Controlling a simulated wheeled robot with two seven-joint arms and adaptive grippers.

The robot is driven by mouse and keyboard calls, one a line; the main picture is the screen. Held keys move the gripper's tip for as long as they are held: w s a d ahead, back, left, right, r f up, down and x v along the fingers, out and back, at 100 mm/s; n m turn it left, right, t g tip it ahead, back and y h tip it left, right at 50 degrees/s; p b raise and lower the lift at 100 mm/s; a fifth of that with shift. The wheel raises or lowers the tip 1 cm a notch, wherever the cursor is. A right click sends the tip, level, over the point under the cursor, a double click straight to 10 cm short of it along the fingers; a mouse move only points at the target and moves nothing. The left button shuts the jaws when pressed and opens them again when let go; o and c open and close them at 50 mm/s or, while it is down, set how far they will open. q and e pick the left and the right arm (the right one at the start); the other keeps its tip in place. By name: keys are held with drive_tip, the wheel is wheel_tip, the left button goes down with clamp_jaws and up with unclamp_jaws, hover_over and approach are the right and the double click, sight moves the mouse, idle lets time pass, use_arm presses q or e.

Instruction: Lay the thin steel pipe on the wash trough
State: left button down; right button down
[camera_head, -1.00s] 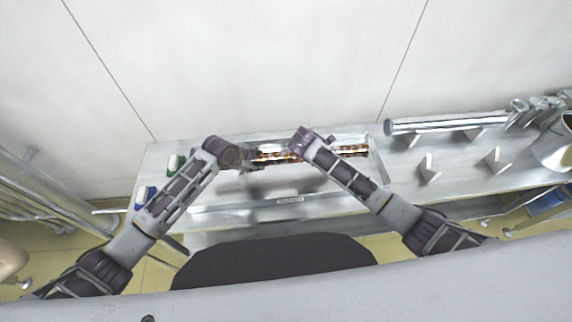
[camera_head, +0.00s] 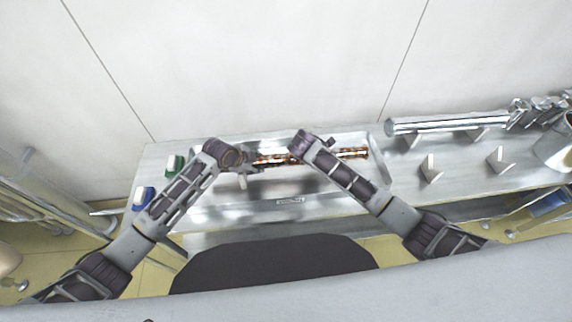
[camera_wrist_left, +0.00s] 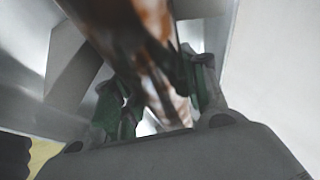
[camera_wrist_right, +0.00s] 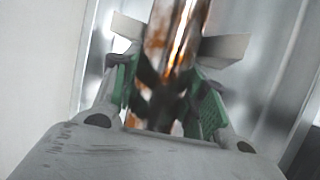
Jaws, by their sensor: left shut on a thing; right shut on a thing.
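The pipe also runs between the fingers in the left wrist view (camera_wrist_left: 150,50) and the right wrist view (camera_wrist_right: 172,45). Pale notched supports (camera_wrist_right: 222,48) sit close beside it; I cannot tell whether it touches them.
A thicker shiny pipe (camera_head: 445,124) lies on the bench to the right, with bare angled supports (camera_head: 430,168) in front of it. Metal parts (camera_head: 535,110) and a metal vessel (camera_head: 556,146) stand at the far right. Green (camera_head: 174,165) and blue (camera_head: 143,197) items sit at the left end.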

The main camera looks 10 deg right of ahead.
use_arm(q)
drive_tip(key=shift+w+f+b, duration=0.1)
drive_tip(key=shift+f+b, duration=0.1)
drive_tip(key=shift+b, duration=0.1)
use_arm(e)
drive_tip(key=shift+f, duration=0.3)
use_arm(q)
drive_tip(key=c, duration=0.8)
unclamp_jaws()
use_arm(e)
drive_tip(key=c, duration=0.8)
unclamp_jaws()
use_arm(q)
drive_tip(key=shift+v, duration=5.9)
drive_tip(key=shift+d, duration=0.1)
use_arm(e)
drive_tip(key=o, duration=0.4)
drive_tip(key=shift+s+a+r, duration=0.1)
drive_tip(key=shift+r, duration=0.1)
